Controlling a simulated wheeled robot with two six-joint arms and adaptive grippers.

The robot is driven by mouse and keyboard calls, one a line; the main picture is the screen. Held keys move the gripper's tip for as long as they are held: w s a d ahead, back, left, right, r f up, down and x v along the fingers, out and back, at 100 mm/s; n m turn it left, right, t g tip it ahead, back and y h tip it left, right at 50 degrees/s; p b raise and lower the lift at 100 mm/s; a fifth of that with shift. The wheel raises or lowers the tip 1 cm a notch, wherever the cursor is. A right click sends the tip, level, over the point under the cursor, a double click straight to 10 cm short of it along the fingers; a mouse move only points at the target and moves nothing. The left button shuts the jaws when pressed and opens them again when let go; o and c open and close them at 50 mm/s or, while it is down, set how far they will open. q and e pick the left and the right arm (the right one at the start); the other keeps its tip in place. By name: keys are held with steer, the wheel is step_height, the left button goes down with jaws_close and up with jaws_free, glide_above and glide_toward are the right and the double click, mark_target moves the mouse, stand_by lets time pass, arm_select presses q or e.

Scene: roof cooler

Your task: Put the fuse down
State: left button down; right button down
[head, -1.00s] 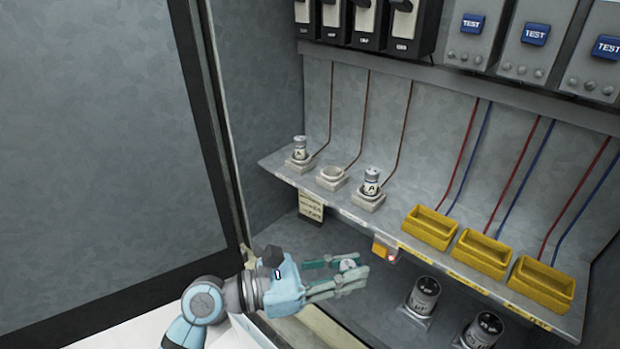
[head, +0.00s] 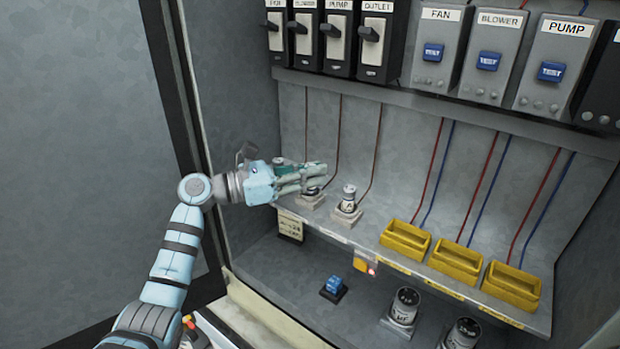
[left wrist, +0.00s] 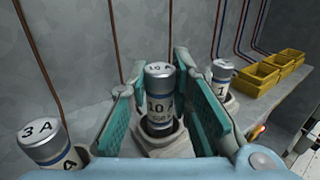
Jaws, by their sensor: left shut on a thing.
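My left gripper (head: 318,178) reaches in from the left over the middle socket on the shelf. In the left wrist view its teal-padded fingers (left wrist: 155,85) are shut on a silver fuse (left wrist: 160,95) marked 10 A, which stands upright. The fuse's lower end is at the pale middle socket (left wrist: 165,145); I cannot tell whether it is seated or just above. In the head view the fingers mostly hide the fuse, and the socket (head: 311,201) shows below them. My right gripper is not in view.
A 3 A fuse (left wrist: 42,145) stands left of the held one and another fuse (head: 348,196) stands in the socket to its right. Yellow trays (head: 405,240) line the shelf further right. Breaker switches (head: 339,38) and blue test buttons (head: 488,61) are above.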

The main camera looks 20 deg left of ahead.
arm_select(q)
steer(key=shift+w+d+f, duration=0.1)
steer(key=shift+f, duration=0.45)
steer(key=c, duration=1.4)
jaws_free()
steer(key=shift+c, duration=0.2)
steer(key=b+v, duration=0.2)
steer(key=v, duration=1)
steer(key=shift+d, duration=0.1)
